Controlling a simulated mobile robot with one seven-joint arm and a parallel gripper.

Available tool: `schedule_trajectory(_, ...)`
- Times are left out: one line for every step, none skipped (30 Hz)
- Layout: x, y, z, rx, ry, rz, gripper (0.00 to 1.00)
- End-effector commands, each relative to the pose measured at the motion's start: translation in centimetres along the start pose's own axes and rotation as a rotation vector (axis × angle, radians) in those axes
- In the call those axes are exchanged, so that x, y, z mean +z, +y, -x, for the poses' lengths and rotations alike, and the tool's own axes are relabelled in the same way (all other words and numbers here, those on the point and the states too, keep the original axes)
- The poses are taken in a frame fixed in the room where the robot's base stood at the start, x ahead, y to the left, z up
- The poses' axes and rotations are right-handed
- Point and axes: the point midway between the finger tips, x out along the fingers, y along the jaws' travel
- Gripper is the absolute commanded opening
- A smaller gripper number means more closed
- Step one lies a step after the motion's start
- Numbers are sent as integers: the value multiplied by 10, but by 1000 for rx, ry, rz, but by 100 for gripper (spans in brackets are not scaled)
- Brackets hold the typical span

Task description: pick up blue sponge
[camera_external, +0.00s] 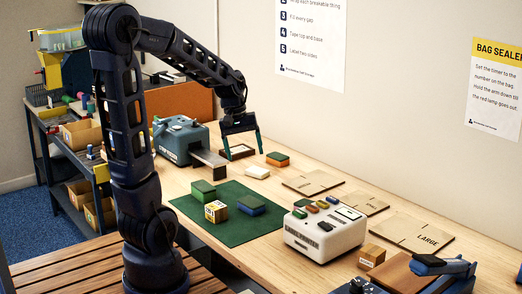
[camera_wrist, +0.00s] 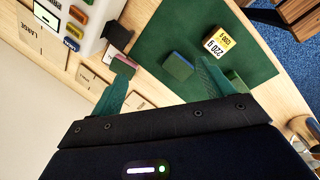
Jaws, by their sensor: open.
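The blue sponge (camera_external: 251,206) lies flat on the green mat (camera_external: 240,235), right of a yellow labelled block (camera_external: 215,211) and a green block (camera_external: 202,190). In the wrist view the sponge (camera_wrist: 179,66) shows beyond the space between the fingers, nearer the right finger. My gripper (camera_external: 244,154) is open and empty. It hangs above the table beyond the mat, apart from the sponge. In the wrist view my gripper's green fingers (camera_wrist: 162,85) are spread wide, and the right one partly covers the green block.
A white machine with coloured blocks on top (camera_external: 325,234) stands right of the mat. An orange sponge (camera_external: 277,159) and a small white block (camera_external: 257,172) lie near my gripper. A blue-grey machine (camera_external: 180,139) stands to the left. Flat cartons (camera_external: 412,233) lie along the wall.

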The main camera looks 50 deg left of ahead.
Motion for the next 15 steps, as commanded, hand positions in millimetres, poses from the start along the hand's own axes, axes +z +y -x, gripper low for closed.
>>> schedule_trajectory(-13, -1, -8, -4, -20, 56, 80)
schedule_trajectory(-19, -1, -12, -4, -31, 91, 80)
schedule_trajectory(-28, -2, -18, -4, -46, 136, 80)
schedule_trajectory(-34, -3, -22, -5, -56, 171, 80)
schedule_trajectory(-41, -3, -27, -6, -66, 204, 80)
schedule_trajectory(-50, -5, -33, -6, -80, 250, 80)
schedule_trajectory(-57, -6, -37, -7, -90, 284, 80)
schedule_trajectory(-63, -7, -42, -9, -101, 319, 80)
schedule_trajectory(-72, -9, -49, -10, -115, 365, 80)
schedule_trajectory(-78, -11, -54, -11, -124, 399, 80)
schedule_trajectory(-85, -13, -59, -12, -134, 433, 80)
schedule_trajectory(-93, -15, -66, -14, -148, 478, 80)
schedule_trajectory(-99, -18, -71, -16, -157, 511, 80)
schedule_trajectory(-105, -20, -76, -17, -165, 541, 80)
schedule_trajectory(-112, -22, -82, -18, -177, 581, 80)
